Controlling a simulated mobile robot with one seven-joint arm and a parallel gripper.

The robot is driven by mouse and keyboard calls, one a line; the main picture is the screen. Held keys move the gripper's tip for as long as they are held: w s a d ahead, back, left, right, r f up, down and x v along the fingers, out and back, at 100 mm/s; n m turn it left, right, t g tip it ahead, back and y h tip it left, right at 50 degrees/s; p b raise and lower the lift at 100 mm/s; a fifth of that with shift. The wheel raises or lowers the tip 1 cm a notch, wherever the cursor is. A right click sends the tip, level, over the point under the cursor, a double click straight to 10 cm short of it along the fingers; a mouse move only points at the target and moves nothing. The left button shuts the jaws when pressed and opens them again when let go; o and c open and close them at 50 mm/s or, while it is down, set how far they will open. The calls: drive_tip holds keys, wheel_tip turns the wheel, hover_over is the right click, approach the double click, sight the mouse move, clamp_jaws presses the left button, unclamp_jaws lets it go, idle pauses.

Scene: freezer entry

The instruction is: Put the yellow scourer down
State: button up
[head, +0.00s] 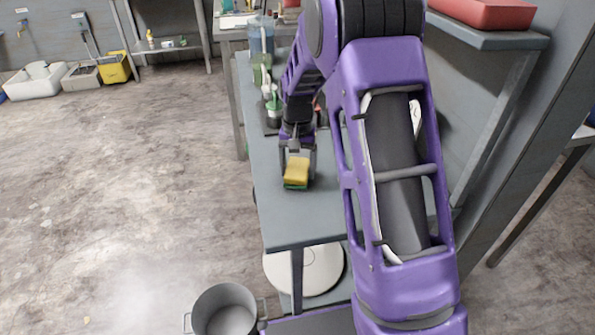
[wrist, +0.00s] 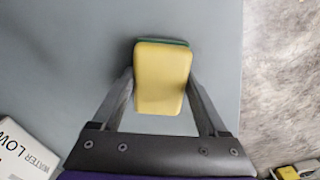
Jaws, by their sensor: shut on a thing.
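The yellow scourer (head: 297,171) has a green layer underneath. It is between the fingers of my gripper (head: 297,168), over the grey table (head: 290,225). In the wrist view the scourer (wrist: 162,78) is gripped at its sides by both fingers of my gripper (wrist: 162,90). The grey tabletop (wrist: 60,60) lies below it. I cannot tell whether the scourer touches the tabletop. The table's edge is to the right of the scourer in the wrist view.
A dark tray (head: 271,127) with bottles and a brush stands behind my gripper. A white box with lettering (wrist: 22,150) lies at the lower left of the wrist view. A metal pot (head: 223,312) stands on the floor. The table's front part is clear.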

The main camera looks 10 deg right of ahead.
sight(298, 167)
drive_tip(key=shift+f, duration=0.35)
drive_tip(key=o, duration=1.4)
wheel_tip(298, 167, up, 12)
drive_tip(key=p, duration=0.1)
drive_tip(key=shift+r+p, duration=0.15)
drive_tip(key=shift+p, duration=0.25)
